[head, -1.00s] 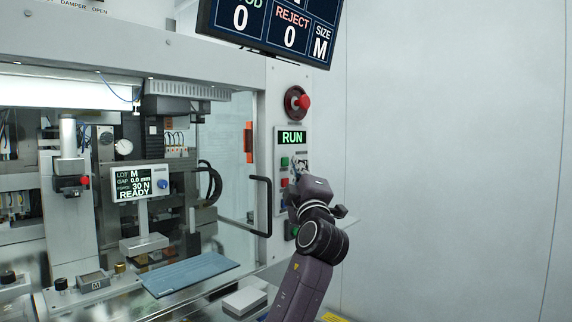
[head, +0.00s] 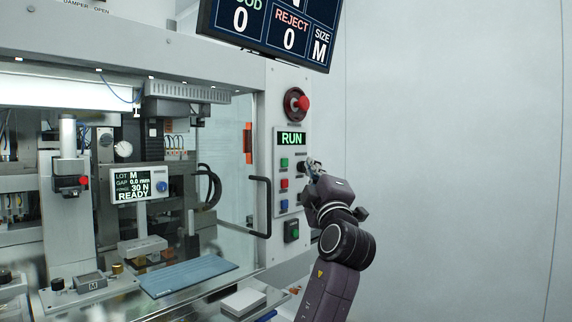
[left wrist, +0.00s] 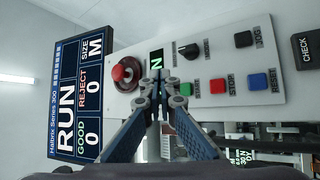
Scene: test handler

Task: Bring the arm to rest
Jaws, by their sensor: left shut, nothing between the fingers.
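My left gripper (head: 312,165) is in front of the right part of the control panel (head: 281,208), with my dark arm rising from the bottom of the head view. Its fingers are shut and empty. In the left wrist view the gripper (left wrist: 161,82) shows the two blue-grey fingers meeting at their tips, before the panel and partly over its lit RUN display (left wrist: 156,62). I cannot tell the exact gap between fingertips and panel; they look apart from it. My right gripper is not in view.
A red emergency stop (head: 302,104) sticks out above the panel. A black door handle (head: 266,207) stands left of the arm, and a status monitor (head: 270,32) hangs above. A blue tray (head: 188,275) lies lower left. The wall area at right is clear.

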